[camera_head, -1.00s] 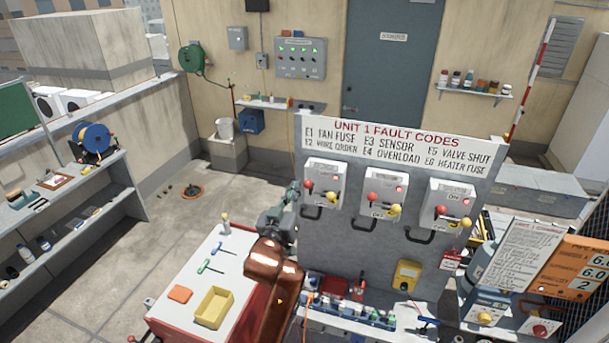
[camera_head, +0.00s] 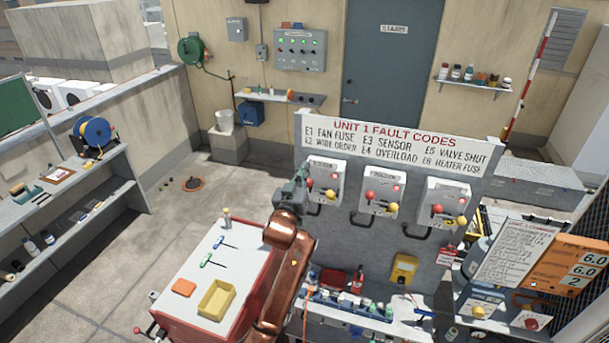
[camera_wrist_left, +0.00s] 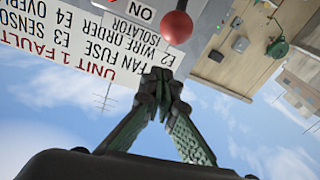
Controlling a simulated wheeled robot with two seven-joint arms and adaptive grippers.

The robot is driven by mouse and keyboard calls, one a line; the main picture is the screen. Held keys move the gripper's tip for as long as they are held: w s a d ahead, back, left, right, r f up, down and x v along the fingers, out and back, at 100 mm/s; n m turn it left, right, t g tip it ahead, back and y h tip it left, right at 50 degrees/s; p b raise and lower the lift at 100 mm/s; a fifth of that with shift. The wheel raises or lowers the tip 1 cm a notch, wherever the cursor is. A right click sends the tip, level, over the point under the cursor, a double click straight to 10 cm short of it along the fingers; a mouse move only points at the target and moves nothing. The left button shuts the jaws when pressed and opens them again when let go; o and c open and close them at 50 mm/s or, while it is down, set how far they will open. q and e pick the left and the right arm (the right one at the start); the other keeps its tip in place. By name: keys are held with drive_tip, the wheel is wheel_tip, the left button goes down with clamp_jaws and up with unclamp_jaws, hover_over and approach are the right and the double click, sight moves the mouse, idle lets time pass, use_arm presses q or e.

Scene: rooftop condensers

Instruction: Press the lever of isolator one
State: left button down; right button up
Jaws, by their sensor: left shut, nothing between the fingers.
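Three white isolator boxes with red and yellow knobs are on a grey panel. The left box (camera_head: 327,174) is nearest my left gripper; its number is too small to read in the head view. My left gripper (camera_head: 303,172) is shut and empty at that box's left edge, partly overlapping it. I cannot tell the depth gap. My right gripper is not in view.
The middle box (camera_head: 384,180) and right box (camera_head: 447,194) stand alongside. A fault code sign (camera_head: 400,143) tops the panel.

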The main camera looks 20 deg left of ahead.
sight(310, 182)
use_arm(q)
drive_tip(key=f, duration=0.2)
drive_tip(key=s+f, duration=0.1)
drive_tip(key=shift+d+f+p, duration=0.15)
drive_tip(key=shift+d+p, duration=0.1)
drive_tip(key=shift+p, duration=0.1)
